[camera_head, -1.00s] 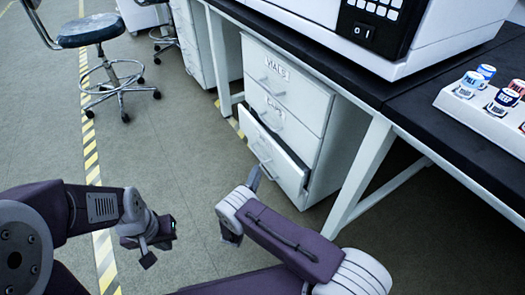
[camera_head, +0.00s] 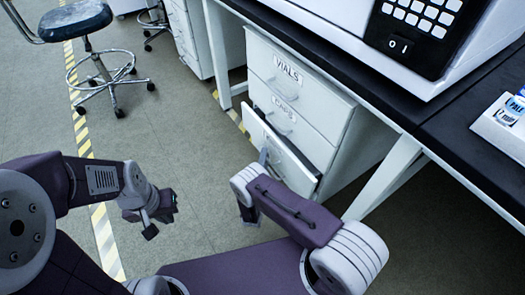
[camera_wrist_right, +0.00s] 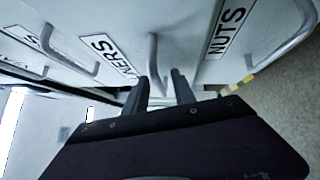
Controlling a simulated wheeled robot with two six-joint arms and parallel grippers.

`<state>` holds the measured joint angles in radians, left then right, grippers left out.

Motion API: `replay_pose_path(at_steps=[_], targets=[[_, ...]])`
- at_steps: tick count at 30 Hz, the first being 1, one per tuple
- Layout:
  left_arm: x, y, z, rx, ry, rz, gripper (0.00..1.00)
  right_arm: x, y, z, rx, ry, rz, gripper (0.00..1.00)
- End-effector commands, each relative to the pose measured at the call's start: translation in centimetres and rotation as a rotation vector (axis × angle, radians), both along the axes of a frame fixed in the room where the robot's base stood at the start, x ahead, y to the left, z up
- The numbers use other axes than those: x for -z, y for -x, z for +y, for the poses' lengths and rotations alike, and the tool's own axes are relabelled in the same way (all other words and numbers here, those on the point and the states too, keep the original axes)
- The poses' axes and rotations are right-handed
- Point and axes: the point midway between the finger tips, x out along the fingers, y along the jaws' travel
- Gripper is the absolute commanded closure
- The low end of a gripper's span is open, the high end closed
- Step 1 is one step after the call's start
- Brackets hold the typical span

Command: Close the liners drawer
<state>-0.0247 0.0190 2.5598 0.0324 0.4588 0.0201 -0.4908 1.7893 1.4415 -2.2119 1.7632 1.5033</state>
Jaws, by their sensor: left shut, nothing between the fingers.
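The liners drawer (camera_head: 255,129) is the third one down in the white cabinet and stands partly out, with a dark gap behind its front. Its label, partly cut off to "NERS", shows in the right wrist view (camera_wrist_right: 113,54). My right gripper (camera_head: 264,157) is at this drawer's front. In the right wrist view its two fingers (camera_wrist_right: 161,88) are apart, with the end of a bar handle (camera_wrist_right: 152,60) showing between or just beyond them. I cannot tell whether they touch it. My left gripper (camera_head: 150,229) is shut and empty, above the floor, away from the cabinet.
The VIALS drawer (camera_head: 297,68) and CAPS drawer (camera_head: 275,100) above are closed. A NUTS label (camera_wrist_right: 228,28) shows in the right wrist view. A black bench top (camera_head: 400,110) with a white instrument and a white leg (camera_head: 385,178) is at right. Floor at left is clear near a stool (camera_head: 77,20).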

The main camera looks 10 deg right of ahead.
Motion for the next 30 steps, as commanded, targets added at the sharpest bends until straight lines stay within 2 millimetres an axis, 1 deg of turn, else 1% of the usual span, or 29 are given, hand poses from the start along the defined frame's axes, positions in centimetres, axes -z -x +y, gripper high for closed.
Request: replay_pose_path(at_steps=[5,6,8,9,30], targets=[[0.04,0.02,0.0,0.0,0.0,0.0,1.0,0.04,-0.01,0.0,0.0,0.0,0.0,0.68],[0.04,0.02,0.0,0.0,0.0,0.0,1.0,0.03,-0.01,0.0,0.0,0.0,0.0,0.8],[0.04,0.02,0.0,0.0,0.0,0.0,1.0,0.03,-0.01,0.0,0.0,0.0,0.0,0.96],[0.04,0.02,0.0,0.0,0.0,0.0,1.0,0.03,-0.01,0.01,0.0,0.0,0.0,1.0],[0.04,0.01,0.0,0.0,0.0,0.0,1.0,0.05,-0.02,0.03,0.0,0.0,0.001,1.0]])
